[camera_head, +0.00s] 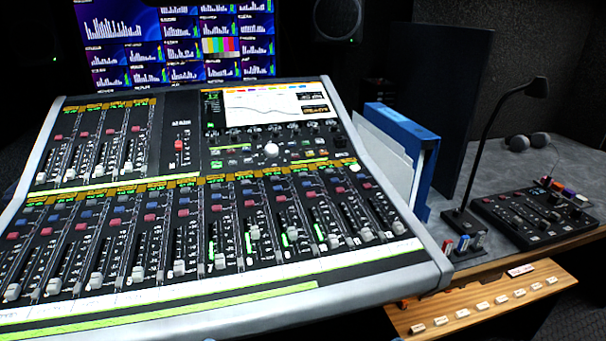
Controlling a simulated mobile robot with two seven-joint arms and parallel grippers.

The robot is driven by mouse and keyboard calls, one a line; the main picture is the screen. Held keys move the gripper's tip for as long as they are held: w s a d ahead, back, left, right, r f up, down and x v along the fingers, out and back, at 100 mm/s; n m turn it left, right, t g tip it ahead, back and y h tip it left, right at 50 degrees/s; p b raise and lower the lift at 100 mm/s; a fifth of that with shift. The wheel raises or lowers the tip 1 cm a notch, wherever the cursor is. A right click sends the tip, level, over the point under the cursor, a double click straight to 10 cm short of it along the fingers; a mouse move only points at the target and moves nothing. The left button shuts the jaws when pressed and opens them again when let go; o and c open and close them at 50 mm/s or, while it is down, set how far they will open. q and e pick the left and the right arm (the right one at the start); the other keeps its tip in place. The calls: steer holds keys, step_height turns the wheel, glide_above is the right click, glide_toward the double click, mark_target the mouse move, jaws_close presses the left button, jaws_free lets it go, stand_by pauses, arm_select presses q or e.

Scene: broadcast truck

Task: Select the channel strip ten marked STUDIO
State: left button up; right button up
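The mixing console (440,262) fills the left and middle of the view, with a light grey frame. Its lower bank (190,235) holds a long row of channel strips, each with a fader, red and blue buttons and a small lit display at the top. A shorter bank (95,143) sits at the upper left. The strip labels are too small to read, so I cannot tell which strip is marked STUDIO. A bright screen (275,104) is at the console's upper right. Neither of my grippers is in view.
A blue binder (425,170) stands right of the console. A wooden panel with labelled tags (480,305) is below. A monitor wall (180,45) is behind.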

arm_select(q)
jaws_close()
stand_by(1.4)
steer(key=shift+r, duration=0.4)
